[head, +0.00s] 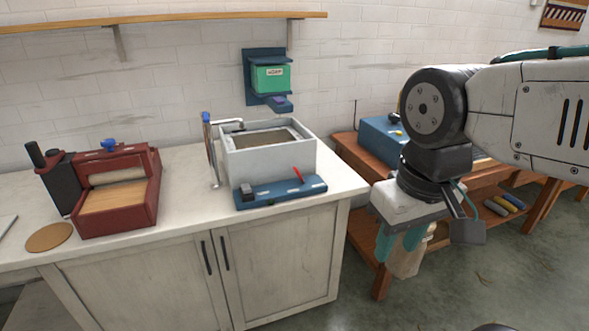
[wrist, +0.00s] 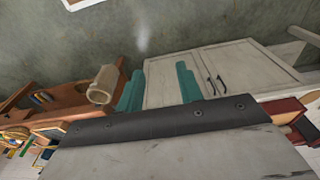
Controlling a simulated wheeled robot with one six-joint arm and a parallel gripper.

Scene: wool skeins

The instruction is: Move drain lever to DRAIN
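A small red lever (head: 298,174) stands tilted on the right part of a blue panel (head: 262,195), in front of the grey basin (head: 229,163) on the counter. I take it to be the drain lever; the panel's markings are too small to read. My gripper (head: 400,246) hangs pointing down, right of the counter's end and well apart from the lever. Its two teal fingers are spread with nothing between them, as the wrist view (wrist: 159,88) also shows. The lever cannot be made out in the wrist view.
A blue-and-green soap dispenser (head: 270,78) hangs above the basin. A tap with a blue handle (head: 207,118) stands at the basin's left. A red roller machine (head: 118,190) is further left. A wooden bench (head: 358,150) and a beige cylinder (wrist: 103,84) are near my gripper.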

